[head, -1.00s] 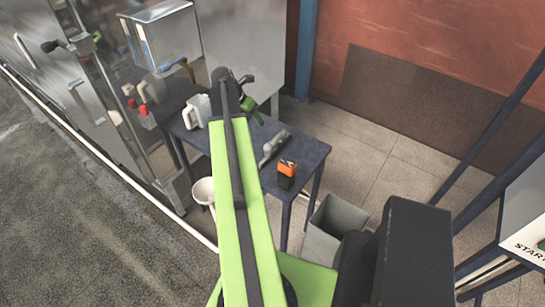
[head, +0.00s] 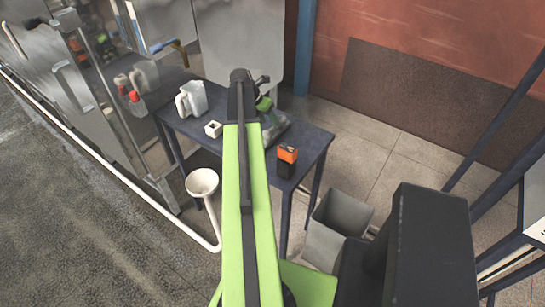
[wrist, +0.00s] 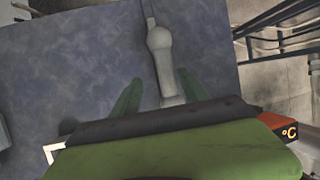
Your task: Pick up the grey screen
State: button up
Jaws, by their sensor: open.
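A long grey item with a rounded head, apparently the grey screen (wrist: 161,45), lies on the dark blue table (wrist: 75,60). In the wrist view, the green fingers of my gripper (wrist: 157,90) are apart, one on each side of its lower part, with nothing held. That lower end is hidden behind my gripper body. I cannot tell the height of the fingertips above the table. In the head view my gripper (head: 264,104) is over the table and partly covers the grey screen (head: 276,127).
An orange and black meter (head: 287,155) stands right of the grey screen. A white jug (head: 190,99) and a small white square piece (head: 213,129) are to the left. Steel machinery borders the left.

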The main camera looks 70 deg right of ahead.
aim_at(274, 127)
jog(key=b+x, duration=0.5)
jog(key=shift+s+a+f, duration=0.15)
jog(key=shift+s+a, duration=0.1)
jog(key=shift+s, duration=0.05)
jog(key=shift+r, duration=0.2)
jog(key=shift+c, duration=0.4)
grip_shut()
dwell(0.5)
